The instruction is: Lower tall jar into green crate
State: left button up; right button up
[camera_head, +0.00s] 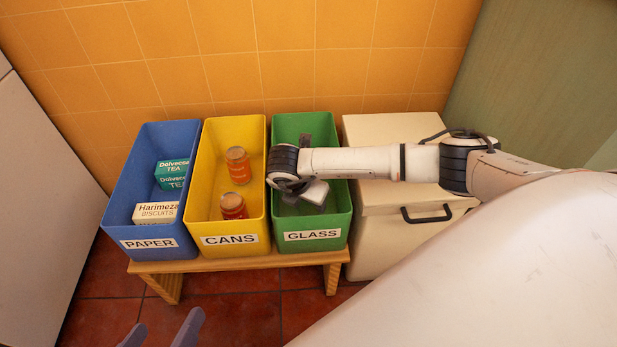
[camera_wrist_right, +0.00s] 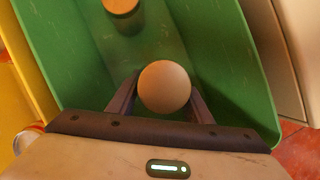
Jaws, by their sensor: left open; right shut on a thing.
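The green crate (camera_head: 341,224), labelled GLASS, stands at the right end of a row of three crates. My right arm reaches over it from the right. The right gripper (camera_wrist_right: 163,84) is shut on the tall jar, whose round tan lid (camera_wrist_right: 165,88) shows between the fingers in the right wrist view. Green walls surround the jar there; its lower part is hidden, so I cannot tell whether it touches the crate floor. In the head view my arm hides the jar. My left gripper (camera_head: 163,331) is open and empty at the bottom edge, low in front of the bench.
Another round lid (camera_wrist_right: 121,5) shows inside the green crate. The yellow CANS crate (camera_head: 204,222) holds two orange-red containers; the blue PAPER crate (camera_head: 127,205) holds boxes. All stand on a wooden bench (camera_head: 170,286). A cream cabinet (camera_head: 385,245) stands close on the right.

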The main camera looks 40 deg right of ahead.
jog(key=shift+f, duration=0.15)
jog(key=o, duration=1.2)
jog(key=p+v, duration=0.2)
jog(key=v, duration=0.2)
jog(key=shift+r, duration=0.35)
pick_arm(q)
jog(key=f, duration=0.1)
jog(key=a+f+g+y+p, duration=0.1)
jog(key=a+f+y+p, duration=0.1)
jog(key=shift+s+a+f+g, duration=0.15)
jog(key=shift+s+f+g, duration=0.1)
jog(key=shift+s+g, duration=0.05)
pick_arm(e)
jog(key=v, duration=0.5)
jog(key=shift+s+a+r, duration=0.15)
jog(key=shift+a+r, duration=0.1)
